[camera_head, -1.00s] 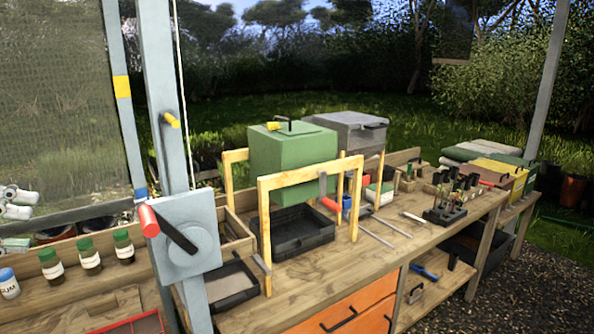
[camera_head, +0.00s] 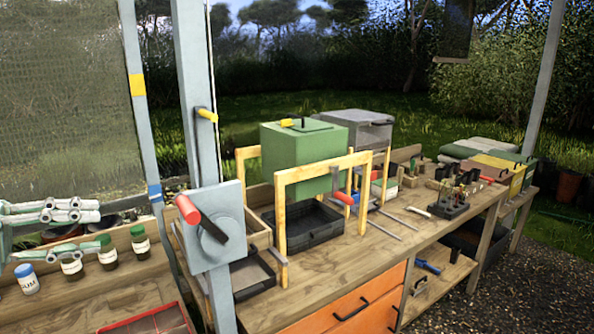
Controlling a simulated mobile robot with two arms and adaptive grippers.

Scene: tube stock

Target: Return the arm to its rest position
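My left gripper (camera_head: 97,211) comes in from the left edge in the head view, level with the shelf of bottles.
A grey post carries a crank box (camera_head: 226,262) with a red handle (camera_head: 187,209) right of my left gripper. A wooden frame (camera_head: 281,212) and black tray (camera_head: 318,228) stand beyond it. A red-rimmed tray (camera_head: 180,310) lies in front. Bench wood beside the bottles is clear.

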